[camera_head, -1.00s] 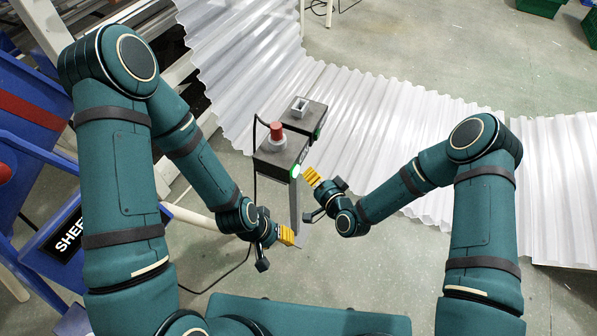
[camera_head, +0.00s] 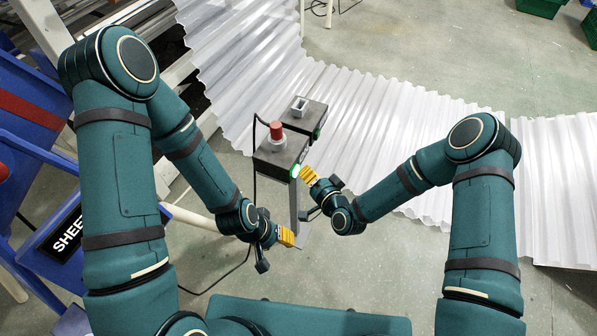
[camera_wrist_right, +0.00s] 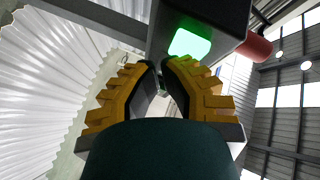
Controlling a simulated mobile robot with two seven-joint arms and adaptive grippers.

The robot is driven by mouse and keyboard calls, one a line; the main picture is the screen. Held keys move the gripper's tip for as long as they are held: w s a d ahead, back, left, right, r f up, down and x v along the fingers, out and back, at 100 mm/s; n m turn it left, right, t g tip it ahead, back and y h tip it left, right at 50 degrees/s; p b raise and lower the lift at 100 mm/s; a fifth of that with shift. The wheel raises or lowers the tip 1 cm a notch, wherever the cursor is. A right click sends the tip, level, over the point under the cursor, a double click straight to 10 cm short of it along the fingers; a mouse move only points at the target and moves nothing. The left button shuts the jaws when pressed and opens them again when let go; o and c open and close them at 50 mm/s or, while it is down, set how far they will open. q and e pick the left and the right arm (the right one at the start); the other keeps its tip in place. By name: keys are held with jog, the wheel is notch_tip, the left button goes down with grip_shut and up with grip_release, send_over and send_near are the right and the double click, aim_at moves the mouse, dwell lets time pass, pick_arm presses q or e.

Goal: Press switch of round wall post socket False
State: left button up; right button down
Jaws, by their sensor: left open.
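A grey post box (camera_head: 268,156) carries a red button (camera_head: 276,130) on top and a lit green switch (camera_head: 295,171) on its side facing me. In the right wrist view the green switch (camera_wrist_right: 189,43) glows just beyond the fingertips. My right gripper (camera_head: 308,174) is right beside the switch, its yellow fingers pointing at it. In the wrist view its fingertips (camera_wrist_right: 162,66) come together with nothing visible held; I cannot tell whether they touch the switch. My left gripper (camera_head: 288,236) is open and empty, low beside the post.
A second grey box (camera_head: 304,116) with a square socket stands just behind. White corrugated sheets (camera_head: 380,125) spread behind and to the right. A blue frame (camera_head: 40,150) stands at the left. The floor in front of the post is clear.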

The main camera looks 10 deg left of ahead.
jog(key=shift+a, duration=0.2)
jog(key=shift+d, duration=0.15)
jog(key=shift+s+d, duration=0.2)
jog(key=shift+d, duration=0.4)
jog(key=s+d+b, duration=0.1)
jog(key=s+d, duration=0.1)
jog(key=d, duration=0.3)
jog(key=shift+d, duration=0.35)
jog(key=shift+w, duration=0.1)
dwell(0.5)
jog(key=s+d+f+n+g+h, duration=0.1)
jog(key=s+d+f+g+h, duration=0.1)
jog(key=s+g, duration=0.3)
jog(key=s+d+f+n+g+h, duration=0.2)
jog(key=s+d+g+h, duration=0.1)
jog(key=s, duration=0.9)
jog(key=d+g, duration=0.1)
jog(key=g, duration=0.1)
jog(key=shift+s+d+g, duration=0.15)
jog(key=shift+d+g, duration=0.25)
